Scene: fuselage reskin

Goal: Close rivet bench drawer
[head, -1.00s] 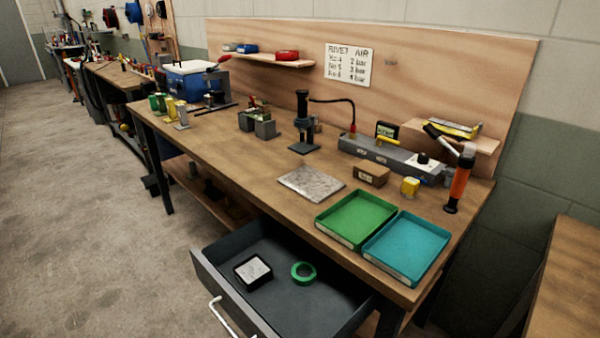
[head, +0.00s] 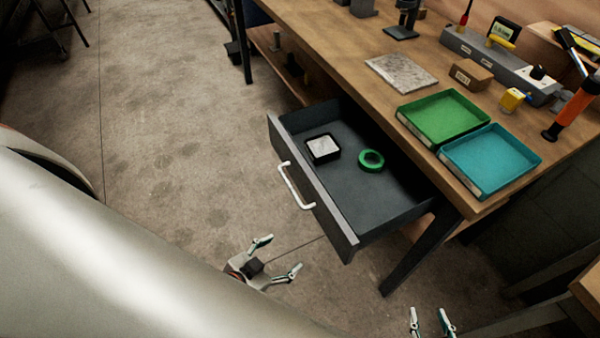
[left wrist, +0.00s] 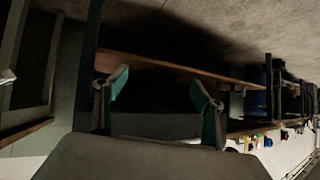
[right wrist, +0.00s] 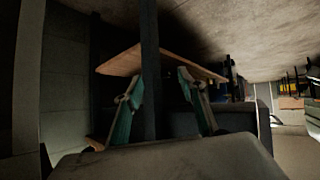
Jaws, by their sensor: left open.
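The rivet bench drawer (head: 394,208) is dark grey and stands pulled out from under the bench top (head: 345,25). Its front panel (head: 318,205) carries a white bar handle (head: 293,187). A black box with a pale top (head: 323,148) and a green ring (head: 370,160) lie inside. My left gripper (head: 279,255) is open and empty, below the drawer front in the head view and apart from the handle. My right gripper (head: 430,318) shows at the bottom edge, right of the bench leg, with its fingers apart and empty.
A green tray (head: 444,117) and a teal tray (head: 489,161) sit on the bench corner above the drawer. A bench leg (head: 420,250) stands right of the drawer. Another wooden surface (head: 588,290) is at the far right. The floor (head: 170,130) left of the drawer is clear.

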